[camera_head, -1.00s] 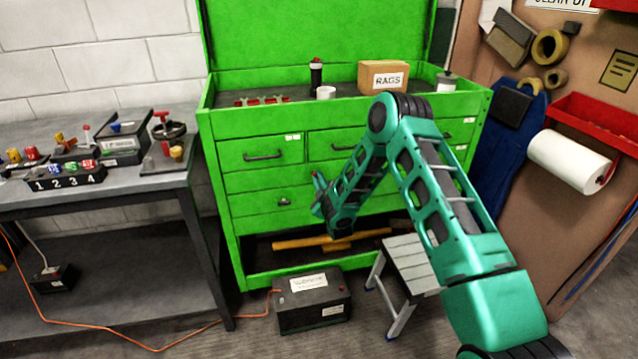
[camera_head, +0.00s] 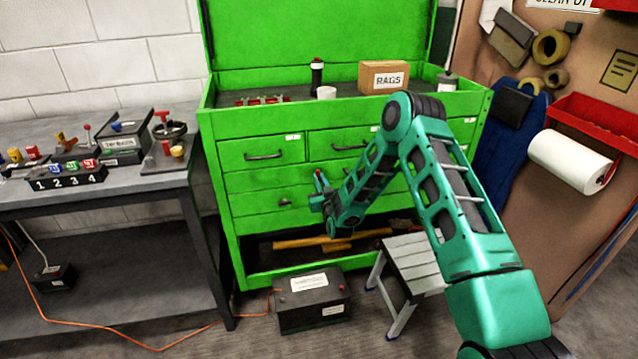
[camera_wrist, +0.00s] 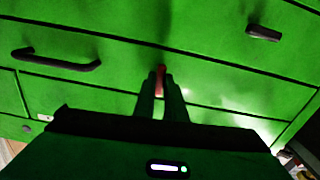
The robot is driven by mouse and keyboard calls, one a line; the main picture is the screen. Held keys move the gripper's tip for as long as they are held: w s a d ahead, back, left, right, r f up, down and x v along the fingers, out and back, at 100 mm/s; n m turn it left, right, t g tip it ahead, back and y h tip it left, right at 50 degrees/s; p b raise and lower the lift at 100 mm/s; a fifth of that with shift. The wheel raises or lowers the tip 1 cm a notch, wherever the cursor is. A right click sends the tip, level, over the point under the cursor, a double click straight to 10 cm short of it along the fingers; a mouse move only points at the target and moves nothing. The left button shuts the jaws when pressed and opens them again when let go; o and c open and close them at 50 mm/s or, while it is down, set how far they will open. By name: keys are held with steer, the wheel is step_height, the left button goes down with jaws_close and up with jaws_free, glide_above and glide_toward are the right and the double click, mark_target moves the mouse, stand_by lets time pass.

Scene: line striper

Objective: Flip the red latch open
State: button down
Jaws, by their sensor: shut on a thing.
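The red latch (camera_wrist: 160,80) shows in the wrist view as a short upright red piece on the green drawer front. My gripper (camera_wrist: 160,86) is shut on it, a finger on each side, and its red top shows just past the fingertips. In the head view a small red tip (camera_head: 319,175) shows at my gripper (camera_head: 317,190), in front of the drawers right of the left column. The fingers hide most of the latch, so its exact angle is hard to tell.
The green tool chest (camera_head: 265,190) has dark drawer handles (camera_wrist: 55,60) near the gripper. A grey step stool (camera_head: 408,262) and a black battery (camera_head: 312,300) stand below. A workbench (camera_head: 130,186) with small parts is at the left.

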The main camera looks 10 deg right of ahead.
steer(key=shift+s+f+m, duration=0.1)
steer(key=shift+f+m, duration=0.15)
steer(key=shift+m, duration=0.25)
steer(key=c, duration=1.8)
jaws_free()
steer(key=shift+r, duration=0.1)
steer(key=s, duration=1)
steer(key=shift+s, duration=0.35)
steer(key=shift+w, duration=0.1)
